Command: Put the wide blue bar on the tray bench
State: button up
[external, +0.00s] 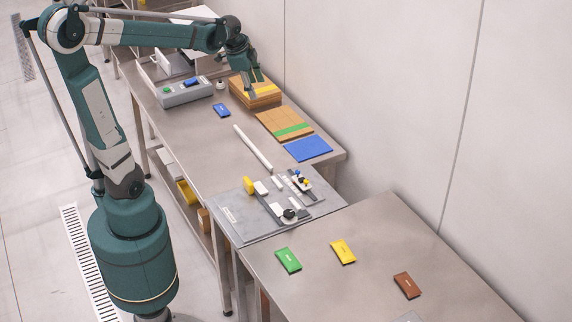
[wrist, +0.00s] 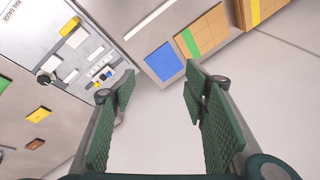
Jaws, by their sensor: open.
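I cannot tell for sure which is the wide blue bar or which bench is the tray bench. My gripper (external: 252,92) is above the far bench by the stacked brown boards. In the wrist view my gripper (wrist: 158,92) is open, with nothing between its fingers.
A white rod (external: 253,148) and a grey plate with fittings (external: 235,217) lie nearer. Green (external: 289,260), yellow (external: 343,252) and brown (external: 407,285) bars lie on the near bench.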

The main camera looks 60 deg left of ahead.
jog(key=s+d+f+n+t, duration=0.1)
jog(key=s+d+n, duration=0.2)
jog(key=s+d, duration=0.5)
jog(key=s+d+f+n+t+h, duration=0.1)
jog(key=s+d+n, duration=0.3)
jog(key=s+d, duration=0.4)
jog(key=shift+s+d+f+t, duration=0.2)
jog(key=shift+d+f+t, duration=0.3)
jog(key=shift+d, duration=1)
